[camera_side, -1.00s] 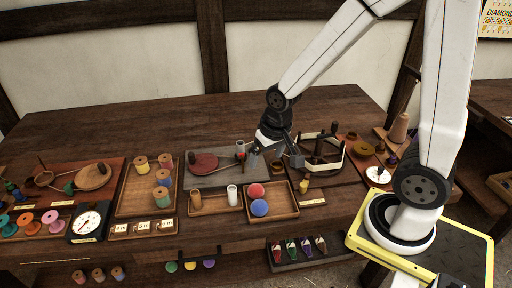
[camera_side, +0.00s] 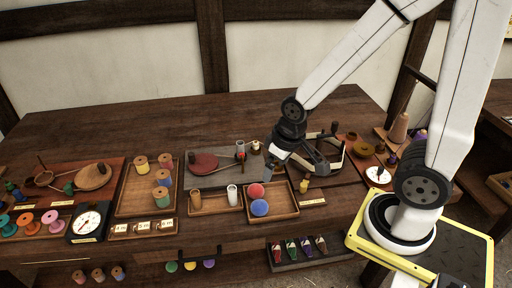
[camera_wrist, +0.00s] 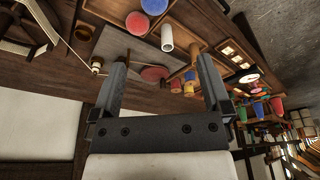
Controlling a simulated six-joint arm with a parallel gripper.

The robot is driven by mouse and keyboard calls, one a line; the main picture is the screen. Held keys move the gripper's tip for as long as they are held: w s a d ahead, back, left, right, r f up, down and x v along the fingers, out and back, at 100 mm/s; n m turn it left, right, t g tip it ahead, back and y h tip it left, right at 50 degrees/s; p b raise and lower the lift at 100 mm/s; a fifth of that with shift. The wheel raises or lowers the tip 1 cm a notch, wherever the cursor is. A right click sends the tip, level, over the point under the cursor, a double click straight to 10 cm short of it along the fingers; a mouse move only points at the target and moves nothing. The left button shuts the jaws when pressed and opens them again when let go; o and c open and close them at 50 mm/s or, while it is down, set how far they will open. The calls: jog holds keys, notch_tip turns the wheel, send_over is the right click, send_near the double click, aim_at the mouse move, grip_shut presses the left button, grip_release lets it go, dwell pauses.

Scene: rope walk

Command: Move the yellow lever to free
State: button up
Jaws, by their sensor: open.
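A small yellow upright piece (camera_side: 304,185) stands at the front left corner of the dark board with the octagonal frame; I cannot tell for sure that it is the yellow lever. I cannot make it out in the wrist view. The pale octagonal frame (camera_side: 334,166) has dark parts inside it.
A grey board (camera_side: 219,178) with a red disc (camera_side: 203,163) lies left of my gripper. In front are a wooden tray (camera_side: 284,212) with a red ball (camera_side: 256,190) and a blue ball (camera_side: 260,208), and a white cylinder (camera_side: 232,194). The table's back (camera_side: 150,120) is clear.

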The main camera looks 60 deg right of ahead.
jog(key=shift+d, duration=0.2)
jog(key=c, duration=0.5)
jog(key=m+g, duration=0.3)
jog(key=m, duration=0.5)
send_over(304, 184)
notch_tip(304, 184, down, 6)
jog(key=shift+a, duration=0.1)
jog(key=shift+f, duration=0.25)
jog(key=shift+f, duration=5.3)
